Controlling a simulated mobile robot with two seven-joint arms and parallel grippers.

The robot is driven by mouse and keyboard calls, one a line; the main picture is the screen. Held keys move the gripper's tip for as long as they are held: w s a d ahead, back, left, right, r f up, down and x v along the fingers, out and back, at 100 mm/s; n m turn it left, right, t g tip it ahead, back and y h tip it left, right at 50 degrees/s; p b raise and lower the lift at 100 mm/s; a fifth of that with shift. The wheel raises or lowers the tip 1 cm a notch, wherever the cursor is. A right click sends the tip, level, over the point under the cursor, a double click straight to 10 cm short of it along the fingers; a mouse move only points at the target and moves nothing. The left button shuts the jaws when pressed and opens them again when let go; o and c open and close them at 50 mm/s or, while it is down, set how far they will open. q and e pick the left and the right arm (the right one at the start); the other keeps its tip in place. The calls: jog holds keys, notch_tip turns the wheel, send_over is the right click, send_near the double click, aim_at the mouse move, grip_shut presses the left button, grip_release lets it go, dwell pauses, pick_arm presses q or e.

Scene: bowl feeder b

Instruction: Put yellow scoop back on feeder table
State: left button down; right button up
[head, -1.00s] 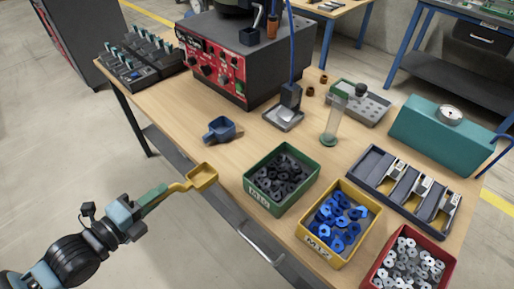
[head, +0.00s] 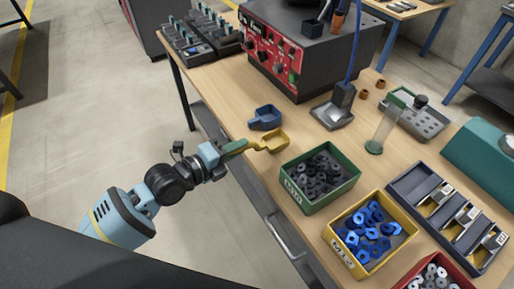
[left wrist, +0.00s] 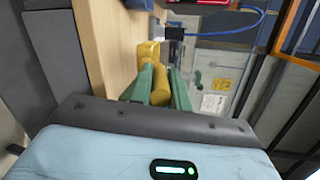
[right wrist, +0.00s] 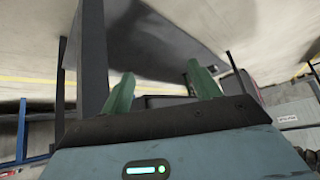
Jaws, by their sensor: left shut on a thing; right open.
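The yellow scoop (head: 273,142) has a square cup and a handle. My left gripper (head: 236,147) is shut on its handle. The scoop's cup is at the front edge of the wooden feeder table (head: 232,88), between the blue scoop and the green bin. I cannot tell whether it touches the table top. In the left wrist view the yellow scoop (left wrist: 150,62) shows between the green fingers (left wrist: 160,88), beside the table top. My right gripper (right wrist: 160,90) is open and empty in the right wrist view, and is not in the head view.
A blue scoop (head: 265,118) lies just behind the yellow one. A green bin (head: 308,203) of dark parts, a yellow bin (head: 345,260) of blue parts and a red bin (head: 408,284) line the front edge. The red-faced machine (head: 270,57) stands behind.

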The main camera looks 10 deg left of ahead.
aim_at(255, 142)
pick_arm(q)
jog(key=shift+w+d+f, duration=0.2)
jog(key=shift+w+d, duration=1.6)
jog(key=shift+d, duration=0.2)
jog(key=shift+w+d+f, duration=0.1)
jog(key=shift+f, duration=1.7)
jog(key=shift+f, duration=0.15)
jog(key=c, duration=1.8)
grip_release()
jog(key=shift+f, duration=0.1)
jog(key=o, duration=0.5)
